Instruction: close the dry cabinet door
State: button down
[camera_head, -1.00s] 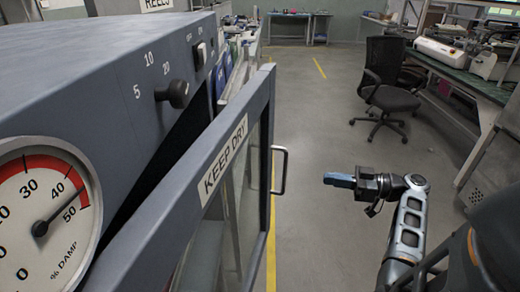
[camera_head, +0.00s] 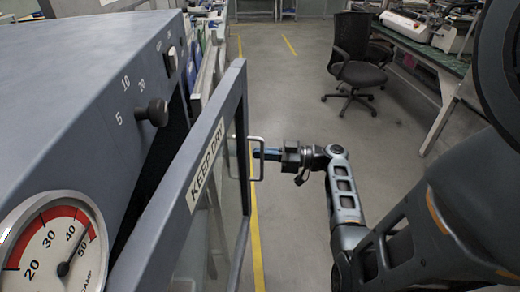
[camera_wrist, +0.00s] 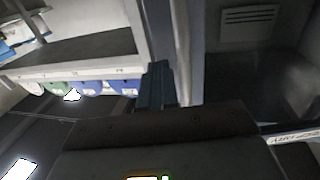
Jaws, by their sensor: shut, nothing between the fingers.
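The dry cabinet (camera_head: 70,85) fills the left of the head view, with a dial, a knob and a switch on its front. Its glass-paned door (camera_head: 236,95), labelled "KEEP DRY", stands partly open, with a dark gap between it and the cabinet. A metal bar handle (camera_head: 262,160) sticks out on the door's outer face. My gripper (camera_head: 256,154) is shut and empty, its fingertips at the handle. I cannot tell whether they touch it. In the wrist view the blue fingers (camera_wrist: 157,85) point toward a grey upright edge.
A black office chair (camera_head: 355,65) stands on the floor beyond my arm. A green workbench (camera_head: 425,55) with equipment runs along the right. The grey floor (camera_head: 290,100) between chair and cabinet is clear. Bins (camera_wrist: 90,88) show in the wrist view.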

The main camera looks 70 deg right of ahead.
jog(key=shift+w, duration=0.5)
